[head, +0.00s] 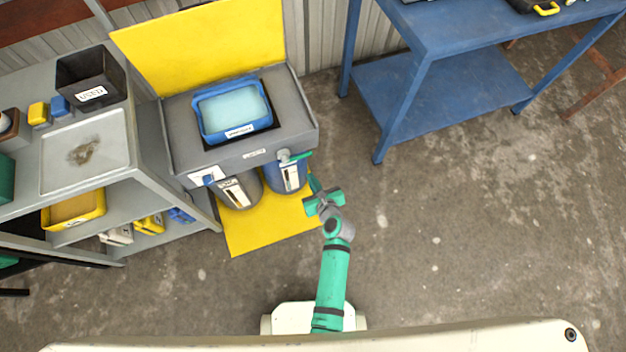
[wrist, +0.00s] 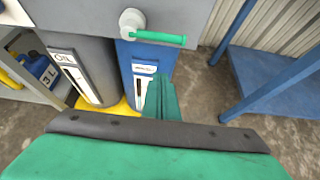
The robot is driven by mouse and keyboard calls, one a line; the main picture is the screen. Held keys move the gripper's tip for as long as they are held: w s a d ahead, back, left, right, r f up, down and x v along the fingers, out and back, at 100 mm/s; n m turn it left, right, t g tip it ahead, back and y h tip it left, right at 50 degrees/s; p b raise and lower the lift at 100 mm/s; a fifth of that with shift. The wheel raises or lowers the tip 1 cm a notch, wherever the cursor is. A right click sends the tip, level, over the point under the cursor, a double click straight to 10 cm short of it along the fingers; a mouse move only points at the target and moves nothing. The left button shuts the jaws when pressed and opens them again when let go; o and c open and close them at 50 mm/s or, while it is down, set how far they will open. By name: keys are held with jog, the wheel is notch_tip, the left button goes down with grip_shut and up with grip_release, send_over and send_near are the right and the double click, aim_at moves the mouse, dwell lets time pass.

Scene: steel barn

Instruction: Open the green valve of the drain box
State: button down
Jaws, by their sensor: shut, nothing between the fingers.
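The grey drain box (head: 240,155) stands at the upper left of the head view, with a blue-rimmed basin set in its top. The green valve (head: 296,157) is on its front face at the right; in the wrist view its green lever (wrist: 158,37) points right from a pale round hub, about level. My gripper (head: 314,182) is just in front of and below the lever. In the wrist view my green fingers (wrist: 161,88) are together and empty, apart from the lever, and cover part of the blue container (wrist: 140,55) below the valve.
A grey shelf (head: 150,170) is close on the left. A blue table (head: 440,80) stands right; the floor between is clear.

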jog(key=w+a, duration=0.2)
jog(key=w, duration=0.4)
jog(key=shift+r, duration=0.35)
jog(key=shift+w, duration=0.1)
dwell(0.4)
